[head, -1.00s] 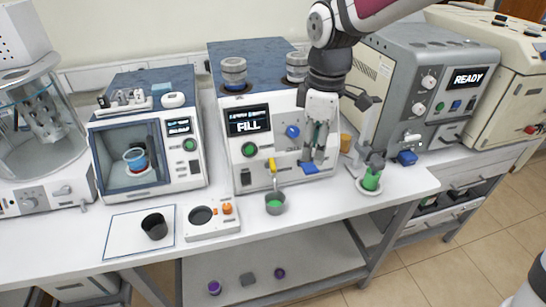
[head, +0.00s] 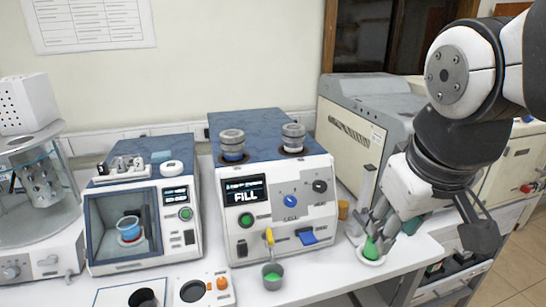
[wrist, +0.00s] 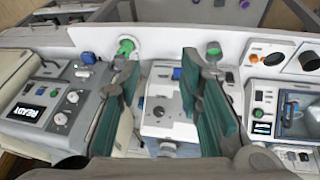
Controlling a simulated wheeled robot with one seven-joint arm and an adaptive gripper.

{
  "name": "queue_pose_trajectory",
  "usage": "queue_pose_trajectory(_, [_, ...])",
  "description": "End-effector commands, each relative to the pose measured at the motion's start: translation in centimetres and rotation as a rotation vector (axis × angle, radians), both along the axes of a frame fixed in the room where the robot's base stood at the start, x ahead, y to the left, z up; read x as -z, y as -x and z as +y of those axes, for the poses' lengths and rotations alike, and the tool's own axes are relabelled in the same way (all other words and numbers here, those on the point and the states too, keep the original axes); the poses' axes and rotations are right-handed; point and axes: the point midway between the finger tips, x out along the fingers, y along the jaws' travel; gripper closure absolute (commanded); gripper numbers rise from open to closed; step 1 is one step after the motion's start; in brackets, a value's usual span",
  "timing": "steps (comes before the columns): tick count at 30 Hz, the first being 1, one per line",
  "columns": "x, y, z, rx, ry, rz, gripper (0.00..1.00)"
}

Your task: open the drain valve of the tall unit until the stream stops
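The tall unit (head: 290,222) stands mid-counter with a FILL display and two metal cups on top. A yellow lever (head: 269,236) sits at its front spout, above a small grey cup (head: 272,277) holding green liquid. I cannot make out whether a stream falls. My gripper (head: 386,222) is right of the unit, apart from the lever, near a green-filled vessel (head: 370,248) on a white dish. In the wrist view my gripper (wrist: 158,85) is open, nothing between its teal pads, with the tall unit (wrist: 165,115) beyond. The lever is not clear there.
A windowed unit (head: 142,225) stands left of the tall unit. A blue tab (head: 307,237) juts from the tall unit's front. A small orange-knobbed device (head: 206,290) and black cup (head: 143,298) lie near the counter front. The READY machine (wrist: 55,110) is at left in the wrist view.

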Motion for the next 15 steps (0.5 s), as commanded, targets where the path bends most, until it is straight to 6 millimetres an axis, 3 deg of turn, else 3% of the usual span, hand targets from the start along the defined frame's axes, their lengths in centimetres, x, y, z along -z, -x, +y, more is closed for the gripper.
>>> queue_pose_trajectory(4, [-0.9, -0.5, 0.5, 0.099, -0.087, -0.019, 0.67])
queue_pose_trajectory(15, [-1.6, -5.5, 3.4, 0.14, -0.122, 0.054, 0.67])
